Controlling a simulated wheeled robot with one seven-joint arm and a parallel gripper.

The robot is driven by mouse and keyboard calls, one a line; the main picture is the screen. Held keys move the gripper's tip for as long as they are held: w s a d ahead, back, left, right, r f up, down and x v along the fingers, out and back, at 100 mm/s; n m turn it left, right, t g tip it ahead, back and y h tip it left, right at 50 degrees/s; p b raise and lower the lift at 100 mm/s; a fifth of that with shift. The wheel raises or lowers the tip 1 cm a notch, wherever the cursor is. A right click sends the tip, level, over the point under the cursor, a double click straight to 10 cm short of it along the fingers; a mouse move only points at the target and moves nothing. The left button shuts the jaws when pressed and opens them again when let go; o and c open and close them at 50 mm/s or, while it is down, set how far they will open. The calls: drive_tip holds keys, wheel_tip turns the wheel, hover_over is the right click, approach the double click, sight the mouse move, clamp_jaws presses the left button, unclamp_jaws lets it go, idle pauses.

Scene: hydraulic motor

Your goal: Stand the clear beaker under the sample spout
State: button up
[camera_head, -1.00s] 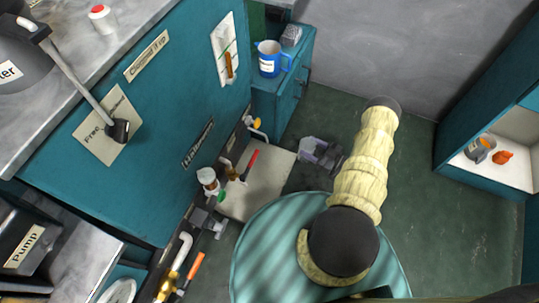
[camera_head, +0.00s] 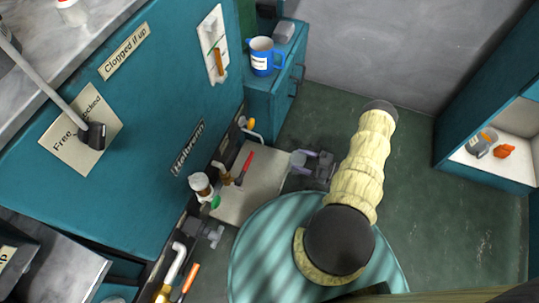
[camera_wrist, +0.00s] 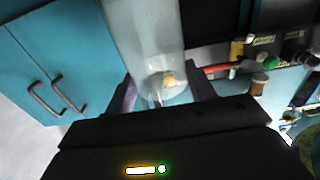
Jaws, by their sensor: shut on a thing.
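My gripper (camera_head: 306,162) is shut on the clear beaker (camera_head: 298,159), just right of a pale grey shelf (camera_head: 262,187) at the cabinet's side. In the wrist view the beaker (camera_wrist: 143,35) stands between the fingers of my gripper (camera_wrist: 160,95); a pale yellowish spot shows through it. A brass tap (camera_head: 222,170) with a red handle (camera_head: 245,163) is above the shelf, left of the beaker; it looks like the sample spout, but no label confirms this. The red handle also shows in the wrist view (camera_wrist: 217,70). The beaker appears apart from the tap.
A white-capped bottle (camera_head: 201,184) is at the shelf's left, near other pipes and a yellow-handled tap (camera_head: 249,124). A blue mug (camera_head: 262,56) stands on the back cabinet. Open floor lies right of my arm.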

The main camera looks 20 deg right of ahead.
drive_tip(key=b+x, duration=0.3)
drive_tip(key=x, duration=0.5)
drive_tip(key=shift+w+a+f, duration=0.1)
drive_tip(key=shift+w+a, duration=0.1)
drive_tip(key=shift+w, duration=0.05)
drive_tip(key=shift+w+a, duration=0.15)
drive_tip(key=w+a+b, duration=0.1)
drive_tip(key=w+a+f+b, duration=0.1)
drive_tip(key=a+b, duration=0.1)
drive_tip(key=shift+w+f, duration=0.1)
drive_tip(key=shift+f, duration=0.1)
drive_tip(key=shift+r, duration=0.1)
drive_tip(key=shift+f, duration=0.25)
drive_tip(key=o, duration=1)
drive_tip(key=shift+r, duration=0.1)
